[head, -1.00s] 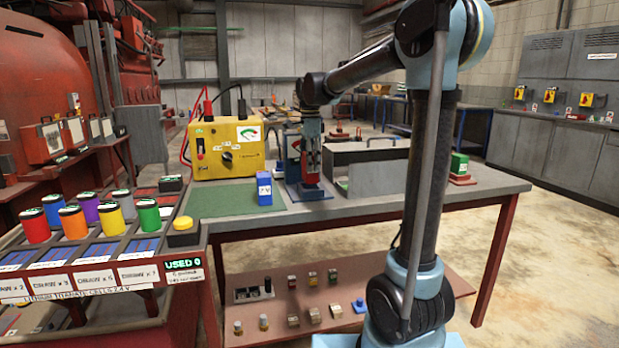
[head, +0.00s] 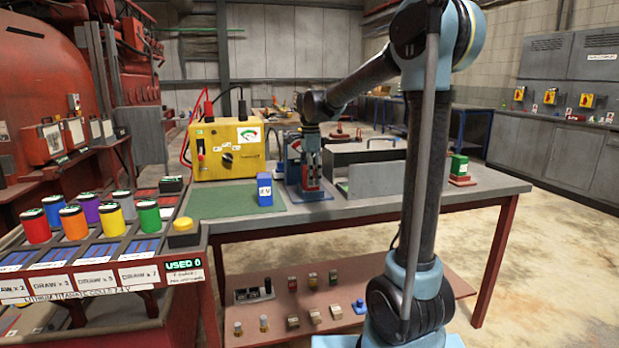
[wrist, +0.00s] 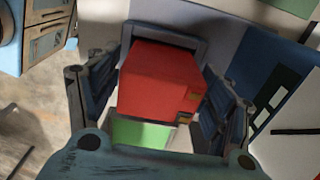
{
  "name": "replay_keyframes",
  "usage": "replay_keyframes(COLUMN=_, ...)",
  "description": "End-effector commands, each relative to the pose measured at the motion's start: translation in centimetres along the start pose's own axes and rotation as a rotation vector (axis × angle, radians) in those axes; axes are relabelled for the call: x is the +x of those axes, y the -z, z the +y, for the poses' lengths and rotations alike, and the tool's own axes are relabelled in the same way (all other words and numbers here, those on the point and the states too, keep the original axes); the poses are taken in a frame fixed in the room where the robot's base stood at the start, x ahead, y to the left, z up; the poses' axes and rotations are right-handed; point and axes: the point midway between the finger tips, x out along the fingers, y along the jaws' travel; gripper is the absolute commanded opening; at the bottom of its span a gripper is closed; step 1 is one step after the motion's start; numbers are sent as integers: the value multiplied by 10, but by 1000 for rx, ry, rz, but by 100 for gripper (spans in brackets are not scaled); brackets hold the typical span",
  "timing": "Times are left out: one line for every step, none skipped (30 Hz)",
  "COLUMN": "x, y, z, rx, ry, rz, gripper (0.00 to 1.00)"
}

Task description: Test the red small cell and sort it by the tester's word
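The red small cell (wrist: 162,80) shows large between my fingers in the wrist view, with a small gold patch at its near right corner. In the head view only a part of the red cell (head: 312,172) shows between the fingers, at the grey-blue tester stand (head: 290,176) on the bench. My gripper (head: 311,170) points down there, one finger on each side of the cell. The gap between pads and cell is too small to tell whether they press on it. The cell's underside is hidden. The yellow tester box (head: 228,165) with a dial stands behind left.
A blue cell (head: 265,189) stands on the green mat (head: 215,203) left of the stand. A grey open tray (head: 375,181) is close on the right, with a green block (head: 459,165) beyond. A rack of coloured cylinders (head: 115,217) stands at the left.

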Motion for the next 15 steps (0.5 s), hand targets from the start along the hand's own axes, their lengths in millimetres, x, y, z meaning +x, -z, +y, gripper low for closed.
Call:
replay_keyframes(x=0, y=0, z=0, rx=0, ry=0, rz=0, gripper=78)
replay_keyframes(x=0, y=0, z=0, rx=0, ry=0, rz=0, gripper=78)
replay_keyframes(x=0, y=0, z=0, rx=0, ry=0, rz=0, gripper=78)
replay_keyframes(x=0, y=0, z=0, rx=0, ry=0, rz=0, gripper=78)
replay_keyframes(x=0, y=0, z=0, rx=0, ry=0, rz=0, gripper=78)
replay_keyframes(x=0, y=0, z=0, rx=0, ry=0, rz=0, gripper=78)
replay_keyframes(x=0, y=0, z=0, rx=0, ry=0, rz=0, gripper=78)
replay_keyframes(x=0, y=0, z=0, rx=0, ry=0, rz=0, gripper=78)
replay_keyframes(x=0, y=0, z=0, rx=0, ry=0, rz=0, gripper=78)
replay_keyframes(x=-1, y=0, z=0, rx=0, ry=0, rz=0, gripper=78)
replay_keyframes(x=-2, y=0, z=0, rx=0, ry=0, rz=0, gripper=78)
replay_keyframes(x=-4, y=0, z=0, rx=-1, ry=0, rz=0, gripper=78)
replay_keyframes(x=-6, y=0, z=0, rx=-1, ry=0, rz=0, gripper=78)
replay_keyframes(x=-9, y=0, z=0, rx=-1, ry=0, rz=0, gripper=78)
replay_keyframes(x=-14, y=0, z=0, rx=-1, ry=0, rz=0, gripper=78)
